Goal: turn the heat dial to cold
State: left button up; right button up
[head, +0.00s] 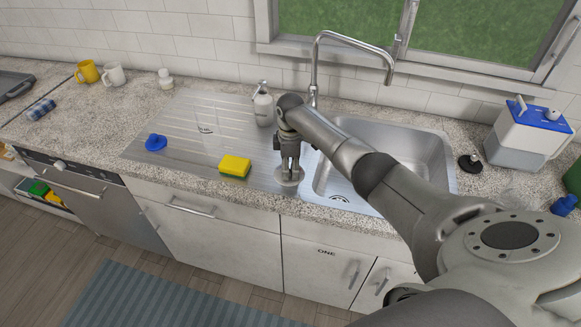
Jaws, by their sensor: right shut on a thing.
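My right gripper (290,170) points down at the left edge of the sink, its arm coming in from the right. It is shut on a round grey disc (291,182) at the front of the steel drainboard. The gripper covers the top of the disc, so I cannot tell whether this is the heat dial or read any cold mark. A light round knob (60,165) shows on the front panel of the dishwasher (80,195) at the left, with no gripper near it. My left gripper is not in view.
A yellow sponge (235,167) and a blue stopper (155,142) lie on the drainboard (190,120). A soap bottle (263,107) stands behind the gripper. The faucet (315,65) rises behind the sink basin (415,150). A black-knobbed plug (470,163) and a blue-lidded container (525,140) are at right.

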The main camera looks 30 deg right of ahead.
aim_at(290, 166)
jog(key=shift+r, duration=0.1)
jog(key=o, duration=1)
notch_tip(290, 166, up, 12)
dwell(0.7)
